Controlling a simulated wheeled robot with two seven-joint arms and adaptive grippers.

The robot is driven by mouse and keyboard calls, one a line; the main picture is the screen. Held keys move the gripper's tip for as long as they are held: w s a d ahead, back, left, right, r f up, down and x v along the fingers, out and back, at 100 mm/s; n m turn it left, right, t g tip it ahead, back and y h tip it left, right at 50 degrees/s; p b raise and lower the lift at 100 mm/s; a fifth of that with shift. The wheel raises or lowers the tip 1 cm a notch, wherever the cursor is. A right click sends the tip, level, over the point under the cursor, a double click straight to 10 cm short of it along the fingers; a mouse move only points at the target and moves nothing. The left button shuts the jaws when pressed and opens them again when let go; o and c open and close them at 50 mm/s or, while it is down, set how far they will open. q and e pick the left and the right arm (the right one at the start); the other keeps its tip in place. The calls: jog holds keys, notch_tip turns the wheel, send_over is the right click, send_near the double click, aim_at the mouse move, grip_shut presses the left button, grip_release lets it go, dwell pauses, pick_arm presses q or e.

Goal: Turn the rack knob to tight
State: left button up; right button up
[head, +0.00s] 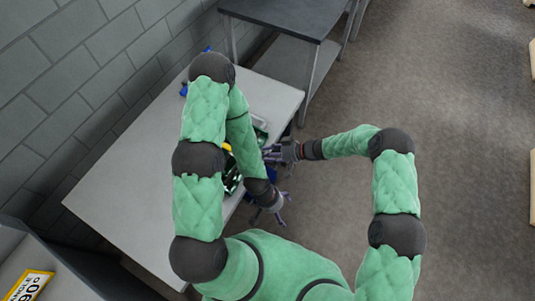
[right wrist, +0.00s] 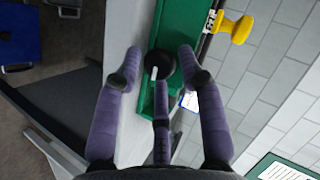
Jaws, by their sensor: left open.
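The rack knob (right wrist: 160,63) is a round black knob with a white pointer mark on the green rack (right wrist: 190,22) in the right wrist view. My right gripper (right wrist: 158,68) is open, its fingers spread on either side of the knob. I cannot tell whether any finger touches it. The tight marking is not legible. In the head view my right gripper (head: 272,154) is at the table's right edge, beside the rack, which is mostly hidden behind my left arm. My left gripper (head: 271,206) is open and empty, lower down near the table's front right edge.
The pale table (head: 125,205) has bare room on its left. A yellow part (right wrist: 235,27) sticks out beside the rack. A grey block wall (head: 85,60) runs behind the table. A dark-topped bench (head: 285,15) stands beyond it. The floor at right is open.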

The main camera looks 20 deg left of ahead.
jog(key=v, duration=1.2)
jog(key=shift+f, duration=0.15)
